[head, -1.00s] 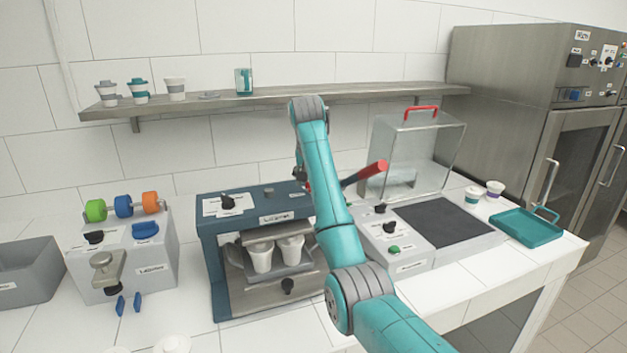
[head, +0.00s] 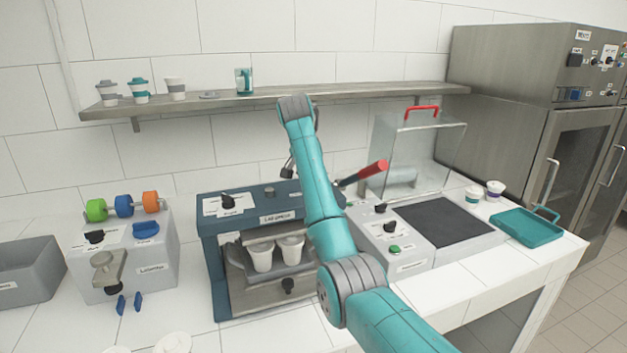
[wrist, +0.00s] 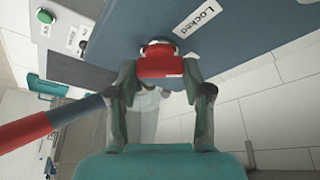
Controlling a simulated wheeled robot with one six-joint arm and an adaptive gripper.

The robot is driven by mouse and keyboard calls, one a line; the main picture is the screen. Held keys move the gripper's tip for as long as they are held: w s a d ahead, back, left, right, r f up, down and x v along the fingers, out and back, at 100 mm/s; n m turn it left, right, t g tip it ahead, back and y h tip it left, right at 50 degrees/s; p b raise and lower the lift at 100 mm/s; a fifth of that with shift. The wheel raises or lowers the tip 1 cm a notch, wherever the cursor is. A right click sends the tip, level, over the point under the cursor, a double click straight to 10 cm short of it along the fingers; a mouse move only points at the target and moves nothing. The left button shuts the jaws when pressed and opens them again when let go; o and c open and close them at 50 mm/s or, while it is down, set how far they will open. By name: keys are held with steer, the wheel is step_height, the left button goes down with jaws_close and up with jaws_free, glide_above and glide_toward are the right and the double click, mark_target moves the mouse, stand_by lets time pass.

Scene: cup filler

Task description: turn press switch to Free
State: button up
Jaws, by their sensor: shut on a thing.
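The press (head: 240,232) is the dark blue machine with a grey front at the middle of the head view. In the wrist view its blue top (wrist: 245,25) carries a white label reading "Locked" (wrist: 199,18). A red switch (wrist: 160,66) with a small white mark sits beside that label. My gripper (wrist: 160,84) has its fingers on both sides of the red switch and is shut on it. In the head view my arm hides the switch and most of my gripper. A "Free" label is not readable in either view.
A lever with a red handle (head: 373,170) sticks out right of my arm, and it passes close to my left finger in the wrist view (wrist: 25,132). Two cups (head: 262,258) stand in the press. A shelf (head: 300,92) runs behind my arm.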

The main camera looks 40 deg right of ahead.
steer(key=shift+m+g, duration=0.4)
steer(key=shift+m, duration=0.7)
steer(key=o, duration=1.2)
steer(key=shift+c, duration=0.2)
